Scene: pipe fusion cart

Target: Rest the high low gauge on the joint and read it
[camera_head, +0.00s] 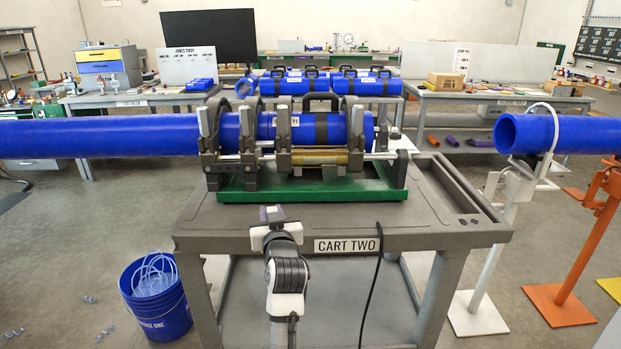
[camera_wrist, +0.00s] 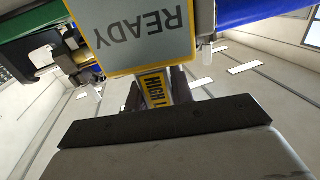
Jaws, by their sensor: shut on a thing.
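The high low gauge (camera_wrist: 145,38) fills the top middle of the wrist view, with a grey face reading READY upside down, a yellow border and a yellow "HIGH L" label. My gripper (camera_wrist: 158,98) is shut on its labelled lower part. In the head view my gripper (camera_head: 272,228) is in front of the cart's near edge, below the fusion machine, and the gauge (camera_head: 271,213) shows as a small grey piece at its tip. The blue pipe (camera_head: 110,136) runs from the left into the clamps of the fusion machine (camera_head: 282,150). I cannot make out the joint line between the clamps.
The grey cart (camera_head: 300,232) carries the machine on a green base (camera_head: 310,188). A black cable (camera_head: 371,290) hangs over its front. A blue bucket (camera_head: 157,300) stands at left. Another blue pipe (camera_head: 560,134) rests on stands at right. The cart's near left top is clear.

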